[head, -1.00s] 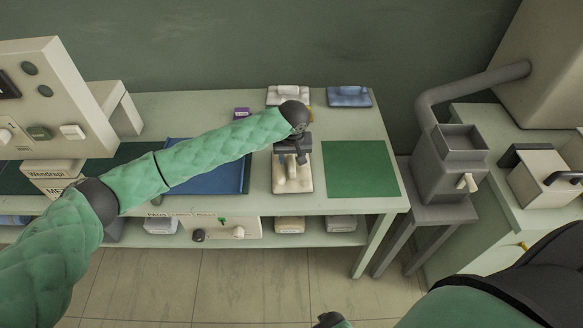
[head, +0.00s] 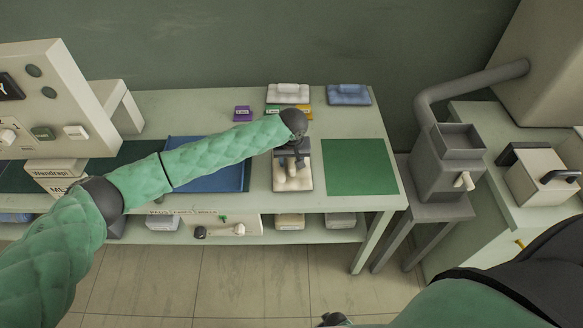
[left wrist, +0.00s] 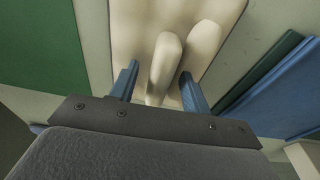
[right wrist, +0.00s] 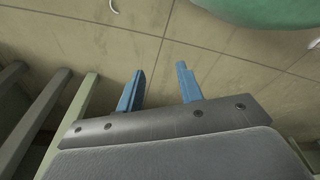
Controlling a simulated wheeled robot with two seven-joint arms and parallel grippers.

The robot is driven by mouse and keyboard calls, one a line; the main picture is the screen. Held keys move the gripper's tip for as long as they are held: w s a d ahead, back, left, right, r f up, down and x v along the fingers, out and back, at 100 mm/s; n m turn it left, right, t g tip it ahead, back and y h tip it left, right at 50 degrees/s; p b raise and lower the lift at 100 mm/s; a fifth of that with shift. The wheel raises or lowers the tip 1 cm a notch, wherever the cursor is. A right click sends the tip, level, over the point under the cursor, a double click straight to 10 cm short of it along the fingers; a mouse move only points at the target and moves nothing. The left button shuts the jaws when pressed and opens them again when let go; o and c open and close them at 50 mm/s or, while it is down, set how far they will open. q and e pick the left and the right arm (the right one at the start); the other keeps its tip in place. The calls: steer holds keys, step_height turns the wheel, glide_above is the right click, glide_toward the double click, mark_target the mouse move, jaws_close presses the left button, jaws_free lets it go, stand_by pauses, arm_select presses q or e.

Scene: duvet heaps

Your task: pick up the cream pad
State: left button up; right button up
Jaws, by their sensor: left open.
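The cream pad (head: 305,183) lies on the pale green bench, below my left gripper (head: 292,162). In the left wrist view the cream pad (left wrist: 128,22) fills the upper middle and carries raised rounded cream grips. My left gripper (left wrist: 159,70) is open, with its two blue fingers on either side of one grip. A second cream ridge lies beside the right finger. I cannot tell whether the fingers touch the pad. My right gripper (right wrist: 160,70) is open and empty above the tiled floor, away from the bench.
A green mat (head: 361,168) lies right of the pad and a blue folder-like panel (head: 215,181) left. A whitish pad (head: 288,94), a blue pad (head: 348,96) and a purple box (head: 242,114) stand behind. A grey machine (head: 447,165) stands right of the bench.

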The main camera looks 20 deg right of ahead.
arm_select(q)
jaws_close()
stand_by(0.3)
